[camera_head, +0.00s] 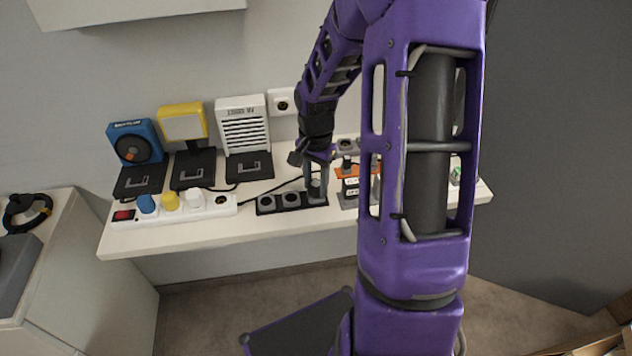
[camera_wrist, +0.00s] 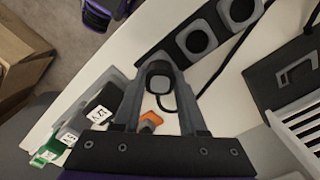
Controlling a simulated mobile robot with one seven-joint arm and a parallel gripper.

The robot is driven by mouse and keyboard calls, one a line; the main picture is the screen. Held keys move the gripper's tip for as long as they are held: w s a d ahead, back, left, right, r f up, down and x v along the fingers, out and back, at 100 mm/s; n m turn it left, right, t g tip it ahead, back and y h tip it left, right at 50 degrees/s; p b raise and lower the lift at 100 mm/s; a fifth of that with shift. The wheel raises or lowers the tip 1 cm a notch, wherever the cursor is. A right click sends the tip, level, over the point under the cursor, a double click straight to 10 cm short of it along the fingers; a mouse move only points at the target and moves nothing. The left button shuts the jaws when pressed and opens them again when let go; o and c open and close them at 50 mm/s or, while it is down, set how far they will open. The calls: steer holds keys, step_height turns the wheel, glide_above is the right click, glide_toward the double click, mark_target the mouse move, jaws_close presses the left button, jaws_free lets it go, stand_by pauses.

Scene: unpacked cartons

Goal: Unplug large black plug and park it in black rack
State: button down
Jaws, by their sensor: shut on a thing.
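A black rack (camera_head: 265,204) with several round grey-rimmed recesses lies near the shelf's front edge. It shows at the upper middle of the wrist view (camera_wrist: 218,28). My gripper (camera_head: 315,180) is over the rack's right end in the head view. In the wrist view my gripper (camera_wrist: 161,76) is shut on a dark plug (camera_wrist: 160,81) with a grey rim, and a black cable loops beside it. The plug (camera_head: 316,188) is at the rack's end position. I cannot tell whether it is seated or just above. The two recesses beside it look empty.
A white power strip (camera_head: 226,209) holds blue, yellow and white plugs at left. Blue, yellow and white devices stand behind it. An orange part (camera_head: 348,172) and labelled blocks (camera_wrist: 104,109) stand close to my gripper. My arm hides the shelf's right part.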

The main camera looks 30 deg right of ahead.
steer(key=shift+c, duration=1.9)
jaws_free()
